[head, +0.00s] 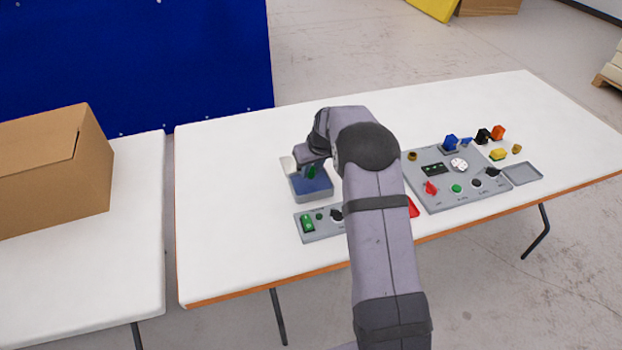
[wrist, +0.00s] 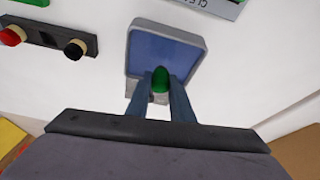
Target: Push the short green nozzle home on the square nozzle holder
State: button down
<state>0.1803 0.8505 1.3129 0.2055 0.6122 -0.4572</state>
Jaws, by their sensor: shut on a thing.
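My gripper (wrist: 162,88) is shut on the short green nozzle (wrist: 161,76), which sits between the two fingertips in the wrist view. The nozzle also shows in the head view (head: 311,172), dark green, under my wrist. Behind it is a shallow grey tray (wrist: 131,65) with a blue, foam-like surface (wrist: 165,48). A small grey piece (wrist: 134,105) lies at the tray's near edge, mostly hidden by the fingers; I cannot tell whether it is the square nozzle holder. Whether the nozzle touches anything beneath it is also hidden.
A small control panel (head: 322,228) with a green switch and knobs lies in front of the tray. A large grey panel (head: 455,195) with several coloured knobs and loose parts is to the right. A cardboard box (head: 50,170) stands on the left table. The table's back left is clear.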

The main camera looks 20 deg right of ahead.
aim_at(314, 168)
notch_tip(314, 168, up, 6)
jog(key=shift+f+b, duration=0.2)
jog(key=shift+b, duration=0.15)
jog(key=shift+d+r+p, duration=0.3)
jog(key=shift+d+r, duration=0.05)
jog(key=shift+d, duration=0.05)
jog(key=s+d+r+m+p, duration=0.25)
jog(key=d+r+p, duration=0.2)
jog(key=d, duration=0.25)
jog(key=s+d+f+m+h+p, duration=0.1)
jog(key=s+d+f+m+p, duration=0.1)
jog(key=s+f, duration=0.5)
jog(key=shift+s+d+f+h+p, duration=0.15)
jog(key=shift+s+d+h+p, duration=0.35)
jog(key=shift+d, duration=0.85)
jog(key=shift+w+f, duration=0.2)
jog(key=shift+w, duration=0.05)
jog(key=shift+f+b, duration=2.2)
jog(key=shift+f, duration=0.7)
